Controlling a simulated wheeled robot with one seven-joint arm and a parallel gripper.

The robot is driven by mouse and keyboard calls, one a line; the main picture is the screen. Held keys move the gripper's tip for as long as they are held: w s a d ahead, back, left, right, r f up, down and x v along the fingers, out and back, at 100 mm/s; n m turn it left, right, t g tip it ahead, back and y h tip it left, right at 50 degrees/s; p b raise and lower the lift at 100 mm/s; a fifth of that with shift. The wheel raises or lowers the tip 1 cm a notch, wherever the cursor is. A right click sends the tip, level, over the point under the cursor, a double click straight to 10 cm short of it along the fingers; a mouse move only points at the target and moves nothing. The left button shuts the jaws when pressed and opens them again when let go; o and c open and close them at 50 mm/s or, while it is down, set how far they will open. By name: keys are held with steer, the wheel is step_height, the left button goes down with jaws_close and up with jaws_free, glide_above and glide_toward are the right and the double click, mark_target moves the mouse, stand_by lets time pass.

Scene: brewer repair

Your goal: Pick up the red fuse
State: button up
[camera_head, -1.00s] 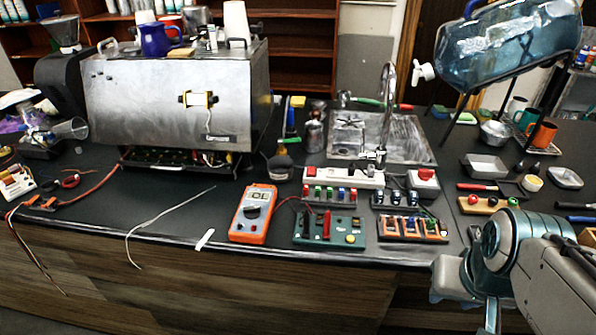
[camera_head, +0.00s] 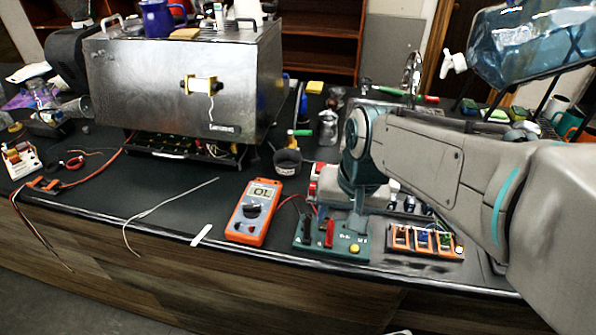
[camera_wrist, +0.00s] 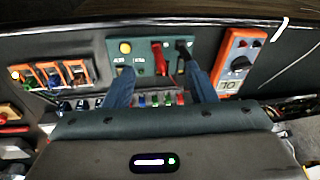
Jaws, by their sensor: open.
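My gripper (camera_wrist: 158,68) is open, its two dark blue fingers spread over the front counter. A green board (camera_head: 318,238) with a red clip (camera_head: 329,234) and a black clip lies below it; the board also shows between the fingers in the wrist view (camera_wrist: 143,64). In the head view my arm hides most of that row. Nothing is held.
An orange multimeter (camera_head: 254,212) lies left of the board. An orange-fronted block (camera_head: 425,241) with coloured parts sits to its right. A large metal brewer (camera_head: 185,85) stands behind at left, and a water jug (camera_head: 530,45) at upper right. The counter's front edge is close.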

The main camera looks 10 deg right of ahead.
steer(key=w+m+g, duration=0.2)
steer(key=w+m, duration=0.3)
steer(key=w, duration=0.2)
steer(key=m+g+h+p, duration=0.15)
steer(key=m+h, duration=0.25)
steer(key=m, duration=1)
glide_toward(312, 186)
steer(key=p+x, duration=0.1)
steer(key=x, duration=0.3)
steer(key=shift+s+a+f, duration=0.1)
steer(key=shift+a, duration=0.05)
steer(key=shift+p+x, duration=0.75)
steer(key=shift+x, duration=1.9)
steer(key=c, duration=0.8)
